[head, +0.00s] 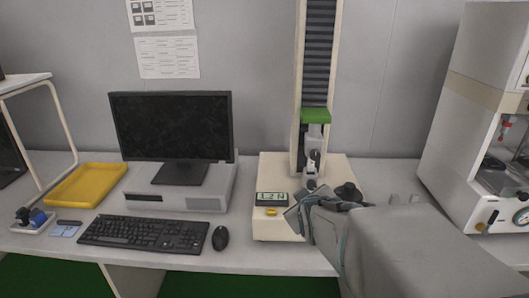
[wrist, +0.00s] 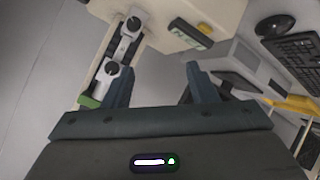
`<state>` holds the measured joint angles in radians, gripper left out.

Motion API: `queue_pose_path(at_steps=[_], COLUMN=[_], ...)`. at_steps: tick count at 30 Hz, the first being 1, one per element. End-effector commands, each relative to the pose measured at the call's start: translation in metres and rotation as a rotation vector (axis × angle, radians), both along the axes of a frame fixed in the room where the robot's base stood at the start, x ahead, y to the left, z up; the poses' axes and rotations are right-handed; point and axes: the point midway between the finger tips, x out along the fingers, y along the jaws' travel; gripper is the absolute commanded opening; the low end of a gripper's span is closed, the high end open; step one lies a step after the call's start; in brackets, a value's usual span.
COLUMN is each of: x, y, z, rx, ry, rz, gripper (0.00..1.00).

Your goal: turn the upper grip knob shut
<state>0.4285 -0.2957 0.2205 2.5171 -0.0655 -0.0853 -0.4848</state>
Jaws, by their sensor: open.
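The upper grip (head: 314,138) hangs under the green crosshead of the test machine, and its dark round knob (head: 315,156) faces me. In the wrist view the upper grip knob (wrist: 112,68) shows just left of the left finger, beside the green crosshead (wrist: 90,102). The lower grip knob (head: 311,181) sits below it, and it also shows in the wrist view (wrist: 133,24). My gripper (head: 297,212) is open and empty, in front of the machine's base and lower than the upper knob. No finger visibly holds a knob. I cannot tell how far the knob is turned.
The machine base (head: 272,227) has a small display (head: 272,199) and a yellow button. A monitor (head: 170,125), keyboard (head: 143,233), mouse (head: 220,238) and yellow tray (head: 86,184) stand to the left. A white cabinet machine (head: 470,110) stands at right. Air in front of the column is clear.

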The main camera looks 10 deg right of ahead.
Motion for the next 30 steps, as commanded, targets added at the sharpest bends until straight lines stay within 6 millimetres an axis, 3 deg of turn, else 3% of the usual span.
queue_pose_path(at_steps=[1, 6, 10, 20, 30], x=[0.010, 0.036, 0.044, 0.052, 0.095], y=[-0.011, -0.037, -0.051, -0.063, -0.076], z=[-0.012, -0.009, -0.004, 0.007, 0.008], rx=[-0.054, -0.252, -0.374, -0.487, -0.483], ry=[-0.053, -0.244, -0.353, -0.456, -0.454], rz=[0.011, 0.057, 0.071, 0.075, 0.075], gripper=[0.52, 0.52, 0.52, 0.52, 0.52])
